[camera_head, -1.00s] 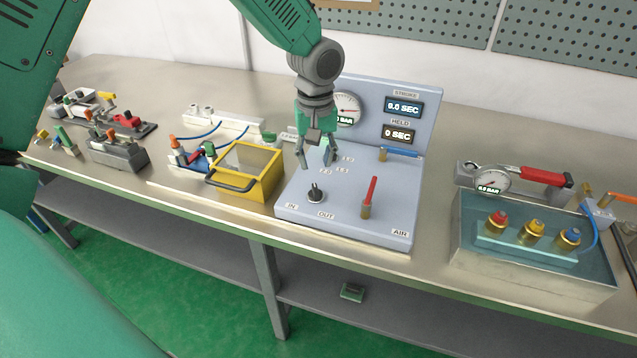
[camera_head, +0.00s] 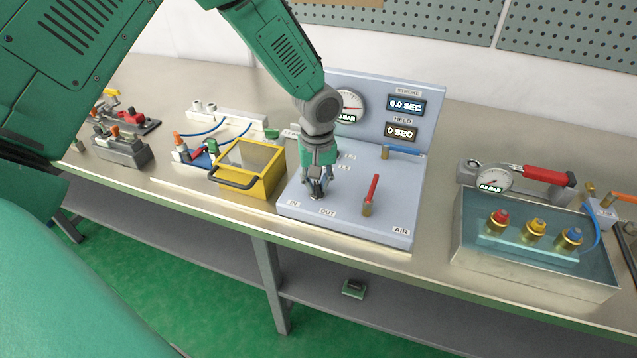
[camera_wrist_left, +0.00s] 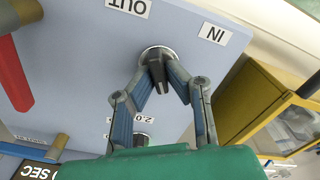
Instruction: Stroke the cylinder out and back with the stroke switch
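The stroke switch is a black knob on a silver collar, shown in the left wrist view (camera_wrist_left: 157,62) near the IN and OUT labels. My left gripper (camera_head: 317,196) is down at the switch on the sloping face of the grey-blue test panel (camera_head: 340,222). In the left wrist view my two fingers (camera_wrist_left: 162,72) close in on both sides of the knob and appear to grip it. The upright back shows a STROKE display (camera_head: 406,105) at 0.0 SEC, a HELD display (camera_head: 401,132) at 0 SEC and a round gauge (camera_head: 350,104) partly hidden by my arm. The cylinder cannot be made out.
A red lever (camera_head: 371,189) stands near the AIR label, and a blue-handled valve (camera_head: 402,151) lies behind it. A water tank (camera_head: 520,262) with brass fittings stands on the right. Several small fixtures sit far left.

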